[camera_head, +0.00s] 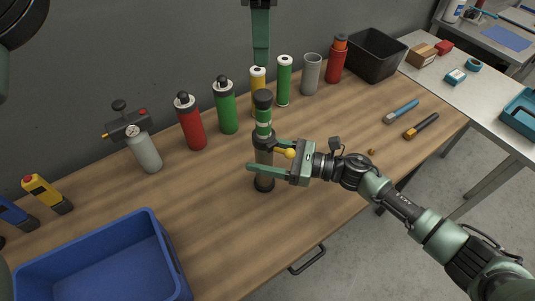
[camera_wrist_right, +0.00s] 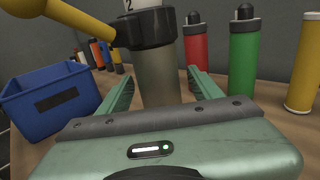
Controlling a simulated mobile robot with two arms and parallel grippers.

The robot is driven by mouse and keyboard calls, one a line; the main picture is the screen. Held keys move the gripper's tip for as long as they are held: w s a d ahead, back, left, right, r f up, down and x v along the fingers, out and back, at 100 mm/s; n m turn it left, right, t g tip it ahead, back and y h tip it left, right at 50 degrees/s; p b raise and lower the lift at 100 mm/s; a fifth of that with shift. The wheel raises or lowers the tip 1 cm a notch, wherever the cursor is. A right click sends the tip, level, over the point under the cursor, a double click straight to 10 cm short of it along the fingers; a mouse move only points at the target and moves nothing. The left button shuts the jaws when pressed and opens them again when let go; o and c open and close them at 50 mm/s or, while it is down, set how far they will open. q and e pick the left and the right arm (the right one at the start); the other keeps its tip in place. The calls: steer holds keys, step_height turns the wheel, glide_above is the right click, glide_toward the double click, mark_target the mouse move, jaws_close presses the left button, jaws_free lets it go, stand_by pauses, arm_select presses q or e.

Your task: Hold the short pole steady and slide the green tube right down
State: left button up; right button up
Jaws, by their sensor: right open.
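The short pole (camera_head: 264,157) is a grey upright cylinder with a dark foot and a black collar, standing on the wooden bench. It also shows in the right wrist view (camera_wrist_right: 158,78). The green tube (camera_head: 264,129), with a white band and a dark top, stands upright out of the collar, its lower part hidden. My right gripper (camera_head: 264,154) is open, one finger on each side of the pole; contact is unclear. My left gripper (camera_head: 261,58) hangs above and behind the tube, apart from it, seen edge-on, so its opening is hidden.
A yellow-knobbed lever (camera_head: 290,153) sticks out from the collar beside my right gripper. Bottles and tubes, including a green bottle (camera_head: 224,106) and another green tube (camera_head: 284,82), line the wall. A blue bin (camera_head: 165,245) stands front left, a black bin (camera_head: 372,58) back right.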

mark_target(263, 94)
jaws_close()
arm_select(q)
steer(key=o, duration=0.5)
steer(key=shift+c, duration=0.2)
step_height(263, 94, down, 10)
steer(key=n, duration=1.7)
steer(key=shift+r, duration=0.15)
